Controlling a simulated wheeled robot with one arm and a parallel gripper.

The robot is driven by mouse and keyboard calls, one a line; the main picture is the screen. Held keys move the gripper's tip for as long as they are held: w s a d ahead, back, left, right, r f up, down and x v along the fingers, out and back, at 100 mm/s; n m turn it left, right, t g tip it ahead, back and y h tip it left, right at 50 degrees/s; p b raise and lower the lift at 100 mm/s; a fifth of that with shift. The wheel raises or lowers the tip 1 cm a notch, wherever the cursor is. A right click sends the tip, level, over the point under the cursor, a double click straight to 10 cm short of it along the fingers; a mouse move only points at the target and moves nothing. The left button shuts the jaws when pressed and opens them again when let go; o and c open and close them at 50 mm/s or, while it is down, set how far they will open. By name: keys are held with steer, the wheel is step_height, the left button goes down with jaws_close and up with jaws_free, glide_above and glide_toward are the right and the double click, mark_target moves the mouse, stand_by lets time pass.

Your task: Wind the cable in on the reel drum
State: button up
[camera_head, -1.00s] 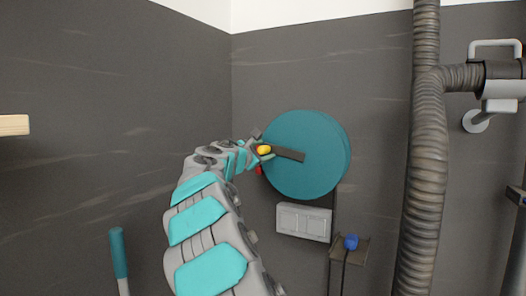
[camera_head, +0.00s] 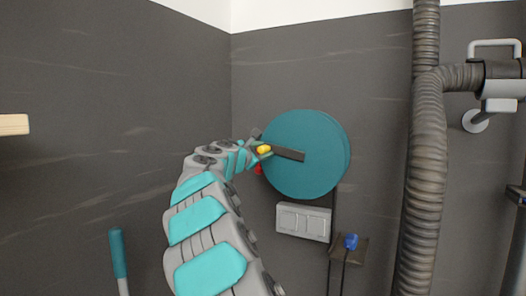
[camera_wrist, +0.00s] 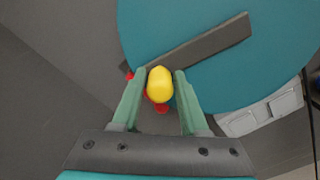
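The teal reel drum (camera_head: 318,150) is on the dark wall. A dark flat crank arm (camera_head: 288,155) reaches left from its middle, with a yellow knob (camera_head: 264,149) at the outer end. In the wrist view the knob (camera_wrist: 160,84) sits between the fingers of my gripper (camera_wrist: 161,88), which appear to touch it on both sides. A red part (camera_wrist: 160,106) shows just below the knob. A dark cable (camera_head: 345,272) hangs below a blue ball (camera_head: 351,242) on a bracket under the drum. Cable turns on the drum are not visible.
A grey switch plate (camera_head: 303,222) is just below the drum. A thick ribbed hose (camera_head: 428,150) runs down the wall to the right. A teal-handled lever (camera_head: 118,252) stands at lower left. A wooden edge (camera_head: 14,125) juts in at the left.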

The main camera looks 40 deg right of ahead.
steer(key=shift+f, duration=0.1)
step_height(320, 180, down, 5)
steer(key=b, duration=0.3)
steer(key=shift+s, duration=0.1)
steer(key=shift+r, duration=0.2)
steer(key=shift+d, duration=0.1)
steer(key=f+b, duration=0.1)
steer(key=s+f+b, duration=0.1)
steer(key=s+d+f+b, duration=0.1)
steer(key=f, duration=0.1)
steer(key=shift+s+b, duration=0.2)
steer(key=shift+b, duration=0.2)
steer(key=shift+r, duration=0.1)
